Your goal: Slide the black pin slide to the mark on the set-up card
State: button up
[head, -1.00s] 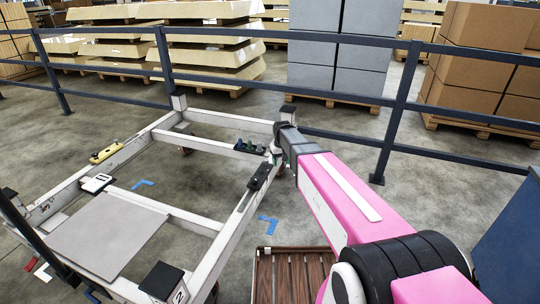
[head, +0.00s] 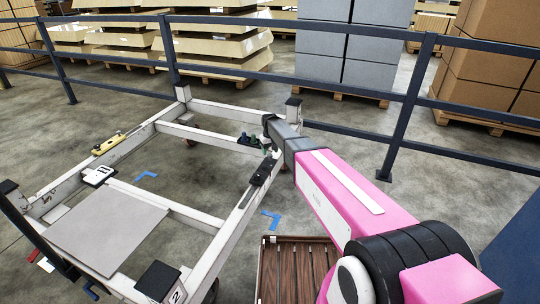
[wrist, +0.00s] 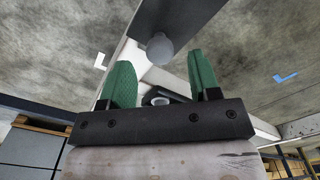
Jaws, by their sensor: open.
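The black pin slide (head: 263,172) lies along the right-hand white rail of the trolley frame, just below my gripper (head: 268,150) in the head view. A dark plate (wrist: 185,18) and a pale grey rounded knob (wrist: 159,46) show ahead of my fingers in the wrist view; I cannot tell for sure that they belong to the slide. My gripper's green fingers (wrist: 160,80) are apart with nothing held between them. A small black part shows behind them. A card marked 1 (head: 98,175) and a card marked 2 (head: 174,296) sit on the frame; a mark for the slide is not readable.
A yellow block (head: 108,144) sits on the left rail. Dark and green knobs (head: 249,141) stand on the cross beam close to my gripper. A grey panel (head: 108,228) lies across the frame's near part. A slatted wooden platform (head: 298,270) and a dark railing (head: 350,130) are nearby.

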aim_at(265, 168)
jog(key=shift+f, duration=1.4)
grip_shut()
jog(key=s, duration=0.2)
jog(key=s+a, duration=0.1)
jog(key=s, duration=0.1)
jog(key=s+a, duration=0.1)
jog(key=s, duration=0.1)
jog(key=shift+s+a, duration=0.15)
jog(key=shift+s, duration=0.25)
jog(key=shift+w, duration=0.1)
grip_release()
jog(key=shift+r, duration=0.1)
